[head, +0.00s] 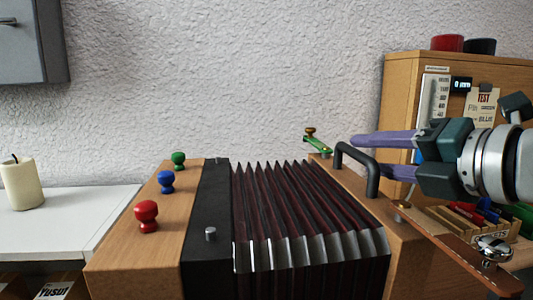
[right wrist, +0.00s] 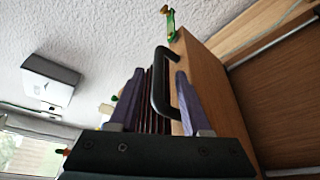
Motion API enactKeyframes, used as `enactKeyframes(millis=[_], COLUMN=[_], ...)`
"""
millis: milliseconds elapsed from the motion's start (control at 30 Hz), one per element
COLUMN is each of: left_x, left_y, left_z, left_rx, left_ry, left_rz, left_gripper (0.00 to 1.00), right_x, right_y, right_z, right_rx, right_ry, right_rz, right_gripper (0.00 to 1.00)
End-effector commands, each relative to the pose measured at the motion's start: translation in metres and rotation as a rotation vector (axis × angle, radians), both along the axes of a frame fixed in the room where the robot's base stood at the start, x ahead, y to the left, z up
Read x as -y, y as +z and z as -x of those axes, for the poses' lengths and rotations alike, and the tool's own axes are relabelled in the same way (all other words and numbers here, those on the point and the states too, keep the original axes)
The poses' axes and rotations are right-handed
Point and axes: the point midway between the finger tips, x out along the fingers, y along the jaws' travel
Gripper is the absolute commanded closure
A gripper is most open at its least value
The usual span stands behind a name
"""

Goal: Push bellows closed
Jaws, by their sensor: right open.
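The bellows (head: 305,215) have dark red pleats with metal edges and stand spread open between two wooden end blocks. The left block (head: 135,240) carries green, blue and red knobs. The right block (head: 400,235) has a black handle (head: 372,180) on top. In the right wrist view the handle (right wrist: 157,80) shows between my purple fingers, with the bellows (right wrist: 146,110) behind it. My right gripper (head: 368,155) is open, coming from the right at the handle. I cannot tell whether a finger touches it. My left gripper is out of view.
A green lever with a brass knob (head: 317,144) stands behind the handle. A wooden cabinet (head: 400,100) and a tray of colored pens (head: 470,213) are at the right. A candle (head: 20,184) stands on a white surface at the left.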

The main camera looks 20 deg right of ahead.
Motion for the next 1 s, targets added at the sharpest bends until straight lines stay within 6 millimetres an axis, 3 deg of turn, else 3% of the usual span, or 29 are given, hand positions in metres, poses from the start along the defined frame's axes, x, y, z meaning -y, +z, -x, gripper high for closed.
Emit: enactKeyframes(millis=[300,767,1000], left_x=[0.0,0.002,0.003], left_y=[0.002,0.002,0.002], left_z=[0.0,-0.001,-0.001], left_rx=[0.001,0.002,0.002], left_ry=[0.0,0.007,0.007], left_rz=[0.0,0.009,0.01], left_gripper=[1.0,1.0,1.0], right_x=[-0.003,-0.005,-0.005], right_y=[-0.005,-0.007,-0.007], right_z=[-0.029,-0.036,-0.035], right_rx=[0.002,0.0,0.0], right_ry=[0.001,0.004,0.004], right_rz=[-0.003,-0.001,-0.001], right_gripper=[0.52,0.52,0.79])
